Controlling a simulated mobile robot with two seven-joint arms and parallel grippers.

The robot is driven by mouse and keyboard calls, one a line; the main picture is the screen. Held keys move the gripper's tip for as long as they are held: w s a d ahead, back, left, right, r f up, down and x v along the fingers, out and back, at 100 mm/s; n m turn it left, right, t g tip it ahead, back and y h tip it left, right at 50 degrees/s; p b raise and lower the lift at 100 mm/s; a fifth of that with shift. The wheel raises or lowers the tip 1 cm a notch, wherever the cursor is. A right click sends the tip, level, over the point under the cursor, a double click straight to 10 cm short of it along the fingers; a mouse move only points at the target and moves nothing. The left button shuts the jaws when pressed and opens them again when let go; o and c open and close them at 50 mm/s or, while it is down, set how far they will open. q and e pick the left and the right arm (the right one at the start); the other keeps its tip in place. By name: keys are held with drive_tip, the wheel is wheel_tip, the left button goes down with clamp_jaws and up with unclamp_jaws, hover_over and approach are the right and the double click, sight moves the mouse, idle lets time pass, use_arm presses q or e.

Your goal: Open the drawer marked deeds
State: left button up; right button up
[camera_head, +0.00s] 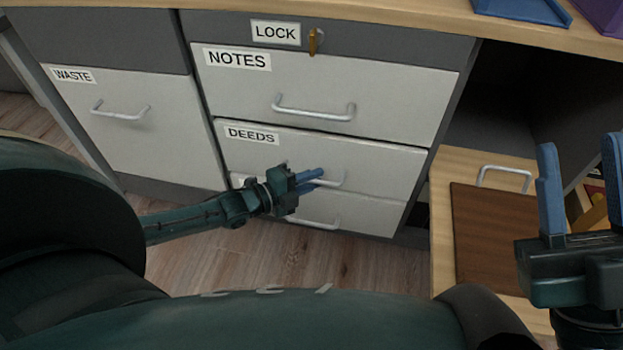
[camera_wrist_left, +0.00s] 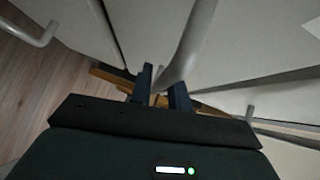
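The drawer marked DEEDS (camera_head: 375,160) is a pale grey front below the NOTES drawer in the head view. In the left wrist view the handle (camera_wrist_left: 190,45) runs down between the two fingers of my left gripper (camera_wrist_left: 163,92). The fingers sit close on either side of it, shut on the bar. My right gripper (camera_head: 580,185) is open and empty at the right, apart from the drawers.
The NOTES drawer (camera_head: 390,95) is above, with a LOCK panel (camera_head: 370,35) and key (camera_head: 313,42) over it. Another drawer (camera_head: 370,215) is below. The WASTE front (camera_head: 150,140) is at left. A wooden box with a brown panel (camera_head: 490,240) stands at right. Floor (camera_head: 330,265) shows in front.

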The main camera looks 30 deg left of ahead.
use_arm(q)
clamp_jaws()
